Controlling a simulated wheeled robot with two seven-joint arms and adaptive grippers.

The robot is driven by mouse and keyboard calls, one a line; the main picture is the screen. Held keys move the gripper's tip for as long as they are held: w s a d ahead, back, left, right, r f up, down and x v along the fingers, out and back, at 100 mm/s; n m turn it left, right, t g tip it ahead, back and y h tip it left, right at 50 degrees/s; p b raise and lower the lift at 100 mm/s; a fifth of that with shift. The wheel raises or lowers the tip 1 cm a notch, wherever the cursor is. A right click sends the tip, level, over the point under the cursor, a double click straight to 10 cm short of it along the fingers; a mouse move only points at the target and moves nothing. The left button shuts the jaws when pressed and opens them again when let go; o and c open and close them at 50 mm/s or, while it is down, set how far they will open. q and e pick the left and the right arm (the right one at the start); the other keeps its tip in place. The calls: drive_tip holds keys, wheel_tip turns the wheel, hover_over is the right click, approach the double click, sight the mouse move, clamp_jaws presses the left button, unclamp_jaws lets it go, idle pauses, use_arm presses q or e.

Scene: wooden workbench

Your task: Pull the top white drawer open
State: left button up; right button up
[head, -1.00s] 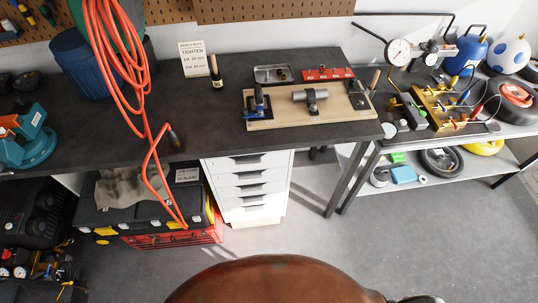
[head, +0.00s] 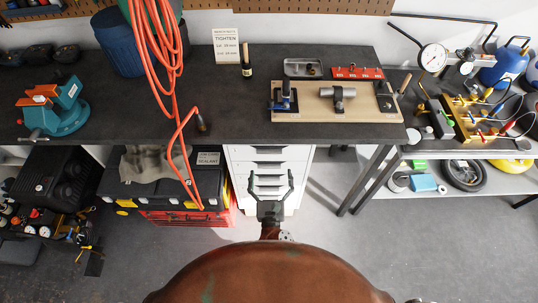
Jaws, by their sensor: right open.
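The white drawer unit (head: 300,165) stands under the workbench near the middle of the head view. Its top drawer (head: 295,153) looks shut, with a dark handle just below the bench edge. My right gripper (head: 270,177) is open and empty, its two fingers spread and pointing toward the unit. In the picture it overlaps the lower drawers and hides part of their fronts. I cannot tell its exact distance from them, but no handle shows between its fingers. My left gripper is not in view.
The dark workbench top (head: 225,110) overhangs the drawers. A black toolbox (head: 125,190) stands left of them, with an orange hose (head: 185,160) hanging in front. A table leg (head: 365,180) stands to the right. The grey floor (head: 430,240) at right is clear.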

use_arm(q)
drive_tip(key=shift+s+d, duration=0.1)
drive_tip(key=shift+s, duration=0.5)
use_arm(e)
drive_tip(key=w+r, duration=0.1)
drive_tip(key=w, duration=0.6)
drive_tip(key=shift+w+a+m, duration=0.3)
drive_tip(key=shift+w+m, duration=0.05)
drive_tip(key=shift+m, duration=0.05)
drive_tip(key=shift+c, duration=0.3)
